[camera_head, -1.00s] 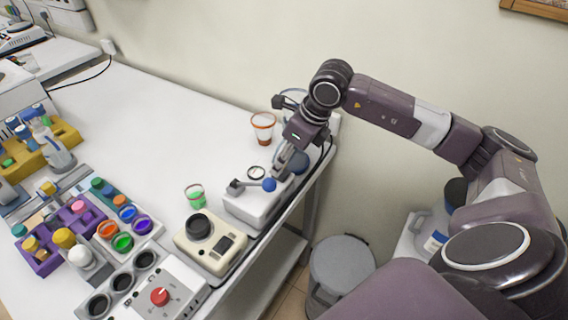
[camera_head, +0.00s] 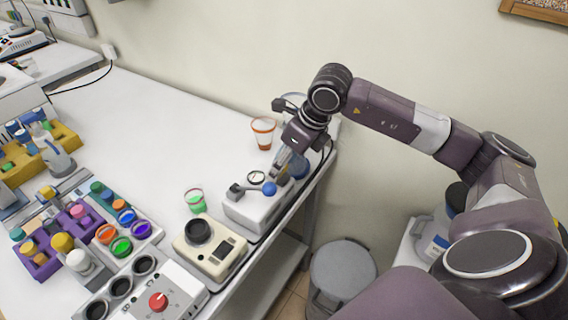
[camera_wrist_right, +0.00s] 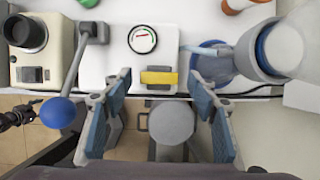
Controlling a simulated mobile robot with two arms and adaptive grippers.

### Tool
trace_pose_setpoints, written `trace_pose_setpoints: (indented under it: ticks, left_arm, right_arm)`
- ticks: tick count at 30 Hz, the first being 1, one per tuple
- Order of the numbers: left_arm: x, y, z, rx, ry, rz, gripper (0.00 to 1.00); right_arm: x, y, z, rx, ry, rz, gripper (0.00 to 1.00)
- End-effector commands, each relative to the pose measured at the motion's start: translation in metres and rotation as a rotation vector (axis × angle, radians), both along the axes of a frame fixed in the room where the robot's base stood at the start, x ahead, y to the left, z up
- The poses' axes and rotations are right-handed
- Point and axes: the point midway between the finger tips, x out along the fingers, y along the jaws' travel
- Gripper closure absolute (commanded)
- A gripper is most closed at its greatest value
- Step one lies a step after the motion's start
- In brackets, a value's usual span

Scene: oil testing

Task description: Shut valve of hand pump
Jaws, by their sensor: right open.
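The hand pump (camera_head: 248,212) is a white box near the right end of the table. It carries a round gauge (camera_wrist_right: 142,39) and a grey lever (camera_wrist_right: 75,62) ending in a blue ball knob (camera_wrist_right: 57,112). A yellow bar (camera_wrist_right: 158,77), which looks like the valve handle, lies crosswise at the pump's edge in the right wrist view. My right gripper (camera_wrist_right: 160,84) is open, its blue-padded fingers on either side of the yellow bar and apart from it in that view. In the head view the gripper (camera_head: 282,167) is at the pump's far side and hides the bar. My left gripper is out of view.
A beige device (camera_head: 208,262) stands beside the pump, with a green-liquid cup (camera_head: 195,200) behind it. An orange-rimmed cup (camera_head: 263,132) and a bluish vessel (camera_head: 299,166) are close to the gripper. A grey bin (camera_head: 342,270) is on the floor. The table's back middle is clear.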

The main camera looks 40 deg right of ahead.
Motion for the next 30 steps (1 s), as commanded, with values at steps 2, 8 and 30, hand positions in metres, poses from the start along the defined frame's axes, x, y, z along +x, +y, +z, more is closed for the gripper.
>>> trace_pose_setpoints:
  ticks: [2,8,30]
  left_arm:
    - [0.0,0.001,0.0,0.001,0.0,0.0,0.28]
    - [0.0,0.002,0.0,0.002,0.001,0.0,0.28]
    - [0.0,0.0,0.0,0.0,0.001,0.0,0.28]
  right_arm:
    - [0.0,0.0,0.0,0.0,0.001,0.001,0.46]
    - [-0.004,-0.002,0.012,0.0,-0.001,0.002,0.46]
    - [-0.043,-0.017,0.111,0.0,0.001,0.0,0.46]
